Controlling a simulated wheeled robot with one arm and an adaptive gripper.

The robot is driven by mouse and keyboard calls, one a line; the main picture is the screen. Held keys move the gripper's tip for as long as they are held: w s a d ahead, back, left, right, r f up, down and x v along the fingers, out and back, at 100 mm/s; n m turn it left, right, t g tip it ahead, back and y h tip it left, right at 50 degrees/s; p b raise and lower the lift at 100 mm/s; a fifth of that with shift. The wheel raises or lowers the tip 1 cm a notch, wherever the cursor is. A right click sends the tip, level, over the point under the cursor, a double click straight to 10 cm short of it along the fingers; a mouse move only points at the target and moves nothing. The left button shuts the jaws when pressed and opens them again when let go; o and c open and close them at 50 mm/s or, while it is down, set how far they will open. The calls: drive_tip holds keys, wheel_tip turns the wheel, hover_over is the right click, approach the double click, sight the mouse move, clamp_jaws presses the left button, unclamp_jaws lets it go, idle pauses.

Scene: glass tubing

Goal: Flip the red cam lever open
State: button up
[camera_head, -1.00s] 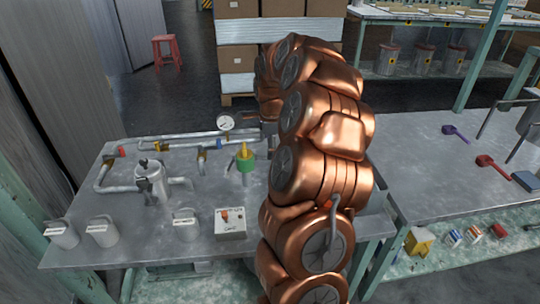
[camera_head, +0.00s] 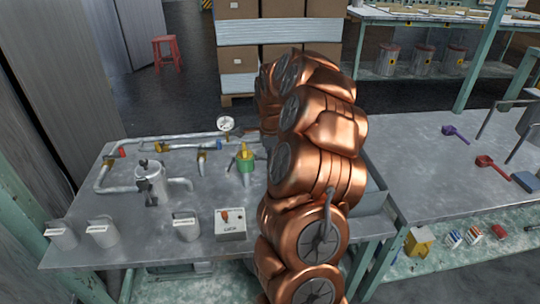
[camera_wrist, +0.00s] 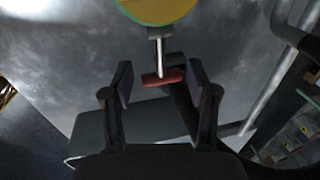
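A dark red bar, which looks like the red cam lever (camera_wrist: 170,78), shows in the wrist view at the end of a thin metal stem (camera_wrist: 158,46). The stem comes from a round yellow-and-green body (camera_wrist: 158,10) at the top. My gripper (camera_wrist: 160,83) is open, with one finger on either side of the bar in the picture. Gaps show beside both fingers; the depth is hard to judge. In the head view the green fitting with a yellow top (camera_head: 245,162) stands on the bench. My copper arm hides the gripper and red bar there.
Left on the bench (camera_head: 115,230) are pipework, a pressure gauge (camera_head: 226,124), a metal pot (camera_head: 151,184), several white jugs and a switch box (camera_head: 231,224). The right bench holds a purple tool (camera_head: 455,132) and red tool (camera_head: 485,162). A pipe (camera_wrist: 272,80) runs right in the wrist view.

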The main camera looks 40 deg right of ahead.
drive_tip(key=shift+w+d+r, duration=0.1)
drive_tip(key=c, duration=0.5)
drive_tip(key=shift+o, duration=0.2)
drive_tip(key=shift+w+d+r+g+h+b, duration=0.15)
drive_tip(key=shift+g+h+b, duration=0.25)
drive_tip(key=shift+b, duration=1.15)
drive_tip(key=shift+o, duration=0.2)
drive_tip(key=shift+r+h+b, duration=0.35)
drive_tip(key=shift+h+b, duration=0.15)
drive_tip(key=shift+b, duration=0.15)
drive_tip(key=shift+r, duration=0.15)
drive_tip(key=o, duration=0.8)
drive_tip(key=shift+w, duration=0.1)
drive_tip(key=o, duration=0.4)
drive_tip(key=shift+a+f+g, duration=0.2)
drive_tip(key=shift+g, duration=0.1)
drive_tip(key=shift+c, duration=0.2)
